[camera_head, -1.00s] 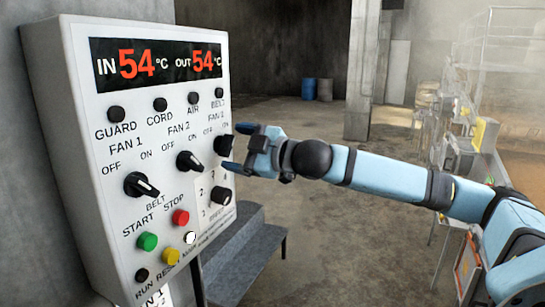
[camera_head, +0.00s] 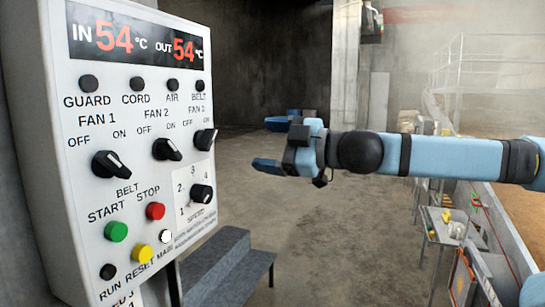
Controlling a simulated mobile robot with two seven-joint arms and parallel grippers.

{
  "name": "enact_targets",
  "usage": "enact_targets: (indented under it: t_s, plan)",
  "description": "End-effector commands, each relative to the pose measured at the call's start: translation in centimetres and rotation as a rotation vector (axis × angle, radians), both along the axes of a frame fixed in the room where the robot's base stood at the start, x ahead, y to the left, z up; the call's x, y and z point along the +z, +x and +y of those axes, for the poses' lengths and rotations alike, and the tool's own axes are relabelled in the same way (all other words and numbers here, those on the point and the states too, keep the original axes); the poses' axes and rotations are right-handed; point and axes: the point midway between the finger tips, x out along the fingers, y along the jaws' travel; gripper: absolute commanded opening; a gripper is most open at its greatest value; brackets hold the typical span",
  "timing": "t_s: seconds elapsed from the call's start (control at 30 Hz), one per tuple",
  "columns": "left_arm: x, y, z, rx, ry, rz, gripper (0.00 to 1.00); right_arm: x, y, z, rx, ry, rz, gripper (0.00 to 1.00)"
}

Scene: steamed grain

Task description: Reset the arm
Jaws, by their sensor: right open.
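My right arm (camera_head: 440,155) reaches in from the right edge, roughly level. Its gripper (camera_head: 272,145) is open and empty, with its blue fingers pointing left toward the control panel (camera_head: 60,150). A clear gap separates the fingertips from the panel's right edge and from the rightmost fan knob (camera_head: 205,139). The panel also carries a FAN 1 knob (camera_head: 112,164), a FAN 2 knob (camera_head: 167,149) and a speed knob (camera_head: 201,193). Its display (camera_head: 135,38) reads IN 54 and OUT 54. My left gripper is not in view.
A grey step bench (camera_head: 222,268) stands below the panel's lower right. Concrete floor (camera_head: 330,240) lies open under my arm. A pillar (camera_head: 345,70) stands behind. A walled trough with railings and small tables (camera_head: 450,228) runs along the right.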

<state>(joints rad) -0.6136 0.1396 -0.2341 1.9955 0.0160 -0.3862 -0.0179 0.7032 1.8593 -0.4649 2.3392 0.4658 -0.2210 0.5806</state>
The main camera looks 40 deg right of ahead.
Motion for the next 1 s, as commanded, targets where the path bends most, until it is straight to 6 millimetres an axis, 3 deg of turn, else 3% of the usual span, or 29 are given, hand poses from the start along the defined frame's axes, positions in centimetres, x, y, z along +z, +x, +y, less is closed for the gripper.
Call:
enact_targets:
  t_s: [0.73,0.87,1.0]
  plan:
    - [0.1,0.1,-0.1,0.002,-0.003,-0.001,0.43,-0.3,-0.1,0.0,0.005,0.006,0.005,0.81]
    - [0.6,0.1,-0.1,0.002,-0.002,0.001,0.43,-2.4,1.6,0.8,0.034,0.031,0.032,0.81]
    - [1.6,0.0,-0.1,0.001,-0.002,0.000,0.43,-7.3,4.4,2.6,0.083,0.088,0.086,0.81]
